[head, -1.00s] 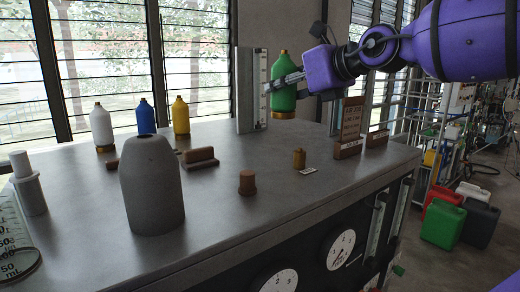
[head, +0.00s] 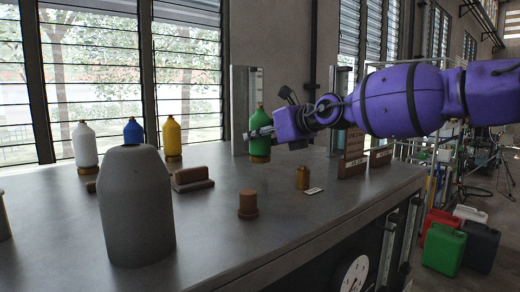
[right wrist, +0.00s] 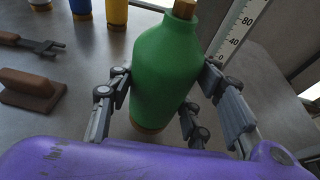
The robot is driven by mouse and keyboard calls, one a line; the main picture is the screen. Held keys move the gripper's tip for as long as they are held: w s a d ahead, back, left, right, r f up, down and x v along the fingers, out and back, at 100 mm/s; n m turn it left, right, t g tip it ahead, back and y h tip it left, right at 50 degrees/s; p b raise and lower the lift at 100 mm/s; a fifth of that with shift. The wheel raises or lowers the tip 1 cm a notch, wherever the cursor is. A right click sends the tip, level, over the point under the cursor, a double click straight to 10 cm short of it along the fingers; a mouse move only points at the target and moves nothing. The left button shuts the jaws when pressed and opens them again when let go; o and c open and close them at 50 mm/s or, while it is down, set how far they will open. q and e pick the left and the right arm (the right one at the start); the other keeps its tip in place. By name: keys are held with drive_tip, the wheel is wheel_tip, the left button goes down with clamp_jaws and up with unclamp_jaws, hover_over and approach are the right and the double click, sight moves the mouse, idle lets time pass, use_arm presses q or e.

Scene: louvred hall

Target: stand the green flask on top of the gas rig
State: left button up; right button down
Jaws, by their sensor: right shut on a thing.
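The green flask (head: 260,120), with a brown stopper and brown base, is upright at the back of the gas rig's grey top (head: 225,225). It also shows in the right wrist view (right wrist: 166,62). My right gripper (head: 264,132) is shut on the flask's body, with fingers on both sides in the right wrist view (right wrist: 165,88). The flask's base is at or just above the top; I cannot tell whether it touches. The rig's dark front carries a round gauge (head: 355,273). My left gripper is out of view.
White (head: 85,145), blue (head: 133,131) and yellow (head: 172,138) bottles stand at the back left. A large grey bottle-shaped object (head: 136,210) stands in front. A brown block (head: 192,179), a brown cylinder (head: 248,204), a small brass bottle (head: 302,178) and signs (head: 354,152) also stand on top.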

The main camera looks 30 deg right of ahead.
sight(268, 145)
wheel_tip(268, 145, down, 3)
drive_tip(key=shift+r, duration=0.15)
drive_tip(key=shift+f, duration=0.2)
drive_tip(key=shift+f, duration=0.15)
drive_tip(key=c, duration=0.9)
unclamp_jaws()
